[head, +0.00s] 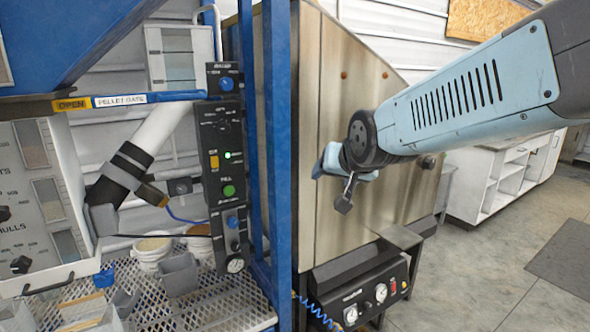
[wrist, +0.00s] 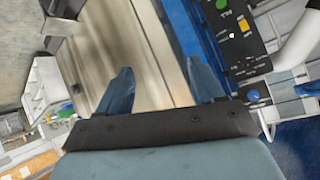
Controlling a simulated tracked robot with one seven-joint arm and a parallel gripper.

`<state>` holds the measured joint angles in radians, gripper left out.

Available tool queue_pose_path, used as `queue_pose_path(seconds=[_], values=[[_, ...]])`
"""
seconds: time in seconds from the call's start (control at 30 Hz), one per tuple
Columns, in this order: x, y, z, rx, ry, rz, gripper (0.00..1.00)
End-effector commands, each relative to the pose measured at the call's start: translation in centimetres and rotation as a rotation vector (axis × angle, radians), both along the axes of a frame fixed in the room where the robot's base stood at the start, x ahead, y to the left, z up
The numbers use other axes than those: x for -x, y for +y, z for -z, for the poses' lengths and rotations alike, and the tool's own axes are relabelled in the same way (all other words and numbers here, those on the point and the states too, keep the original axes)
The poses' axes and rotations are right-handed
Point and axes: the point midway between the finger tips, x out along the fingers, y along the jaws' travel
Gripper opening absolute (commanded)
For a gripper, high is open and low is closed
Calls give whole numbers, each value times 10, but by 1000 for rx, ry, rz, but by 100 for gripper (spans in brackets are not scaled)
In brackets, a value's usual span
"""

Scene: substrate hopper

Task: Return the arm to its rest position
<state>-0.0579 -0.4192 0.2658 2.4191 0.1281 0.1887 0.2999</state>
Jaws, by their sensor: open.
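My arm (head: 460,105) reaches in from the right in the head view. My gripper (head: 322,168) is at its end, in front of the brushed-steel machine housing (head: 335,90), just right of the blue frame post. In the wrist view my gripper (wrist: 162,82) shows two blue fingers spread apart with nothing between them. The steel housing (wrist: 130,40) lies behind the fingers. I cannot tell how far the fingers are from the steel.
A blue post (head: 279,150) and a black control panel (head: 228,140) with a lit green lamp stand left of my gripper. A pellet gate bar (head: 150,98) is beyond. A gauge box (head: 360,295) sits below. Open floor (head: 480,270) lies at the right, before white shelves (head: 495,180).

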Motion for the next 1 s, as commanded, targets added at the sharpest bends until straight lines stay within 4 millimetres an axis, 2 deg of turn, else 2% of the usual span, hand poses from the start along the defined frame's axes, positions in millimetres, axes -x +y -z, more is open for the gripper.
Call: queue_pose_path(seconds=[0.03,0.2,0.3,0.4,0.5,0.6,1.0], values=[[14,-20,-1,38,29,12,67],[70,-83,7,160,175,30,67],[105,-113,13,207,262,31,67],[134,-134,18,237,333,25,67],[155,-147,22,251,382,19,67],[166,-151,24,259,410,14,67],[168,-152,25,261,418,11,67]])
